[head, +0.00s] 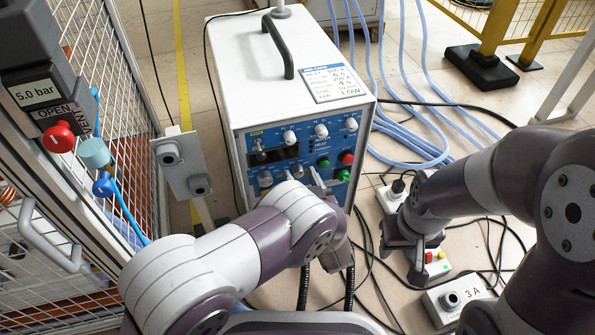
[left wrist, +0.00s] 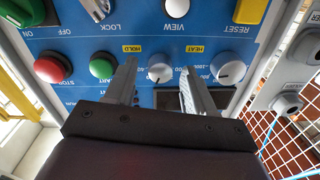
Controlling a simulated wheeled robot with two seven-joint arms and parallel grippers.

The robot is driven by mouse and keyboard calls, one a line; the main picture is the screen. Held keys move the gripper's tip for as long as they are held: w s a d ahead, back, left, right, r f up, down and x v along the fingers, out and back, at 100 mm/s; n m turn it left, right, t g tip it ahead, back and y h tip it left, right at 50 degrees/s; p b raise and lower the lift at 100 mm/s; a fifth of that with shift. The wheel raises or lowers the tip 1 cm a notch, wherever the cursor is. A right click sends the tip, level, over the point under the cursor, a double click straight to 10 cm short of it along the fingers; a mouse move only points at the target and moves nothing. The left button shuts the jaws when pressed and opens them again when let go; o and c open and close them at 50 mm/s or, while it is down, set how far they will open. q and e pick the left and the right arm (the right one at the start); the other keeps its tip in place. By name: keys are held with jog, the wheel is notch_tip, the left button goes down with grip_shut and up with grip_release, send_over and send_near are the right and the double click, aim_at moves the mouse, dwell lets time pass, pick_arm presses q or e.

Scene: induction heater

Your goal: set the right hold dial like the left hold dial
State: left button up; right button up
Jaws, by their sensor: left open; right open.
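The front panel of the white heater cabinet carries several dials and buttons. In the left wrist view, which shows the panel upside down, a white dial (left wrist: 160,73) sits by the yellow HOLD label; its exact setting is too small to read. A white dial by the HEAT label (left wrist: 231,72) is to its right. I cannot tell which is the task's left or right hold dial. My left gripper (left wrist: 160,64) is open, its fingers either side of the HOLD dial, contact unclear; it also shows in the head view (head: 316,178). My right gripper (head: 404,262) is open, low at right.
A green button (left wrist: 102,66) and a red STOP button (left wrist: 53,68) sit beside the HOLD dial. A grey post box with knobs (head: 182,162) stands left of the cabinet, near a mesh fence (head: 110,60). Small control boxes (head: 455,298) and cables lie on the floor at right.

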pick_arm(q)
grip_shut()
jog(key=n+p, duration=0.2)
jog(key=n, duration=0.1)
jog(key=shift+r+n, duration=0.15)
jog(key=shift+n, duration=0.25)
jog(key=n+p, duration=0.2)
jog(key=n, duration=0.2)
jog(key=n+p, duration=0.1)
jog(key=n, duration=0.3)
jog(key=shift+a+n, duration=0.1)
jog(key=shift+n, duration=0.3)
jog(key=shift+s+f+n+h+p, duration=0.1)
jog(key=shift+n+h+p, duration=0.15)
jog(key=shift+n, duration=1)
jog(key=shift+f+n+h+p, duration=0.15)
jog(key=shift+n+p, duration=0.1)
jog(key=shift+n, duration=1)
